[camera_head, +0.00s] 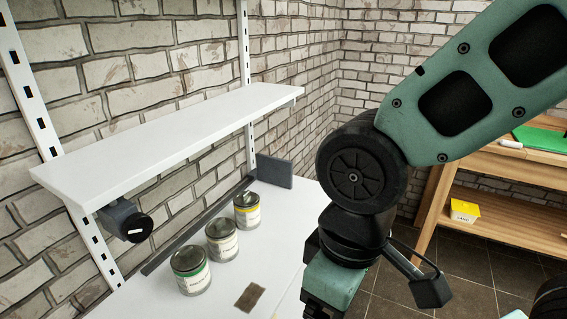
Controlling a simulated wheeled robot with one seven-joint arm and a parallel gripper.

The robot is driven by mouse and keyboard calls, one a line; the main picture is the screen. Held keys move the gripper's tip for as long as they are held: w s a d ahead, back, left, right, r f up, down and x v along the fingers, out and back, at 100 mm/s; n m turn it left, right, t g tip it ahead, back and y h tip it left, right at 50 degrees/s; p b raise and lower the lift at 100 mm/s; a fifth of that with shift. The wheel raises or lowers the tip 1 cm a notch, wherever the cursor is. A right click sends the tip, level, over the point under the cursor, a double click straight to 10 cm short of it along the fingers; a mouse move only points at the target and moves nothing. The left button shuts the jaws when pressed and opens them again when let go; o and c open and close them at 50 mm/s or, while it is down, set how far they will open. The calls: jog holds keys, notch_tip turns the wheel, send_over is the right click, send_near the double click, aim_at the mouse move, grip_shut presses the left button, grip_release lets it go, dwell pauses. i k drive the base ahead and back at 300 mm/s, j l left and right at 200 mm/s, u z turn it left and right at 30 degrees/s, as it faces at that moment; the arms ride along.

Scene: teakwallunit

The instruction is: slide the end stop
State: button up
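A dark grey upright plate (275,171), which looks like the end stop, stands at the far end of a dark rail (190,234). The rail runs along the back of the white worktop, by the brick wall. My arm comes in from the upper right and bends down at the right of the worktop. The end of my arm with my gripper (322,304) is at the bottom edge, in front of and to the right of the plate, well apart from it. Its fingertips are cut off or hidden, so I cannot see whether it is open or holds anything.
Three tins stand along the rail: green-banded (191,270), white-labelled (222,240) and yellow-banded (247,210). A brown flat piece (250,297) lies in front. A white shelf (170,135) overhangs the back, with a dark cylindrical device (127,220) below. A wooden bench (490,165) stands right.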

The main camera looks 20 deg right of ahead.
aim_at(275, 171)
jog(key=i+l, duration=0.15)
jog(key=i, duration=0.4)
jog(key=i+l, duration=0.2)
jog(key=i, duration=0.3)
